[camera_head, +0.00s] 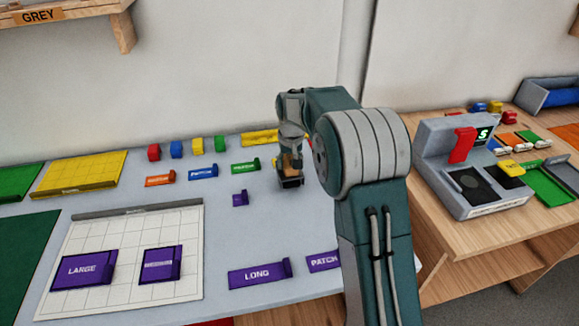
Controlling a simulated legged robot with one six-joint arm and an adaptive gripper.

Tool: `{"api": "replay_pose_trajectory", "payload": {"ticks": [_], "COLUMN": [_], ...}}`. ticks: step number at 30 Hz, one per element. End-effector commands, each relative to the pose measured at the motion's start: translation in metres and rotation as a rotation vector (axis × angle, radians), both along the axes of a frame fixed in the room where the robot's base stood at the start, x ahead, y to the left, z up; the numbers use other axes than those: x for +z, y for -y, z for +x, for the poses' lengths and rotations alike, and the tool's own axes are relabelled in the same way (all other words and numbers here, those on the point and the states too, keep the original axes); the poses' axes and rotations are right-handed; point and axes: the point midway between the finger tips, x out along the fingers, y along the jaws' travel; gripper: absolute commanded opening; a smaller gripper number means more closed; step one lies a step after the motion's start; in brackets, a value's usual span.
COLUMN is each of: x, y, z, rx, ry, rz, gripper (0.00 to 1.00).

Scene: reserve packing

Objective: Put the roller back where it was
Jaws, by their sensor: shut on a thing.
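My gripper (290,180) points down over the back right of the grey-blue table (215,235). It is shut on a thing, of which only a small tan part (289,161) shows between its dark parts. This looks like the roller, but its shape is mostly hidden by the gripper. I cannot tell whether it touches the table. No other roller can be made out.
A green labelled piece (245,168) and a small purple piece (240,199) lie just left of the gripper. A yellow piece (259,138) lies behind. A white grid board (118,222) bears two purple pieces. A grey machine (450,185) stands on the right-hand wooden table.

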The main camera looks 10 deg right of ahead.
Motion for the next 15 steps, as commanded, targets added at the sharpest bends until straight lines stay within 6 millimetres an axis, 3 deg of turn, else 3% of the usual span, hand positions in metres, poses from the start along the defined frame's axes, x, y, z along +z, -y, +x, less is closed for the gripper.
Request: {"api": "replay_pose_trajectory", "payload": {"ticks": [3,15], "x": [-0.014,-0.02], "y": [0.0,0.0], "z": [0.0,0.0], "rx": [0.0,0.0], "ry": [0.001,0.002], "rz": [0.0,0.0], "gripper": [0.12,0.12]}}
